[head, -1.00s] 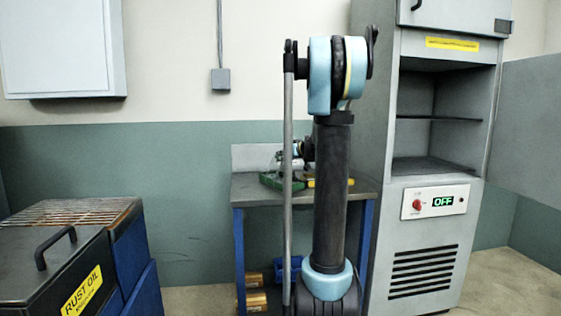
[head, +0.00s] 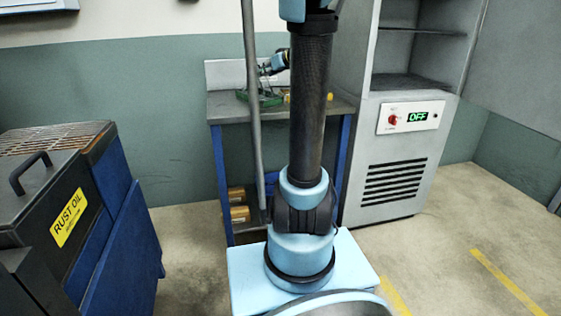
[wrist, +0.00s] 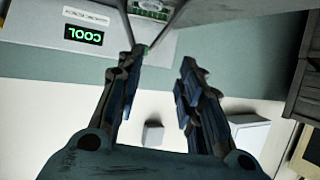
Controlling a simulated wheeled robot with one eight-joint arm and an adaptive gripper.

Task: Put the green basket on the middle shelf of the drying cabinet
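The green basket (head: 270,101) is low and sits on the workbench, partly hidden behind my arm. The drying cabinet (head: 352,130) stands to its right with its door (head: 520,65) swung open to the right. A thin shelf (head: 425,31) shows inside, with the compartment floor (head: 408,82) below; both look bare where visible. The cabinet's top is out of view. My gripper (wrist: 163,56) shows in the wrist view with its fingers apart and nothing between them.
The workbench (head: 228,108) has blue legs and boxes (head: 238,205) beneath. A rust oil tank (head: 50,215) stands at left. Floor is clear at right. The wrist view shows a panel reading COOL (wrist: 84,34), upside down.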

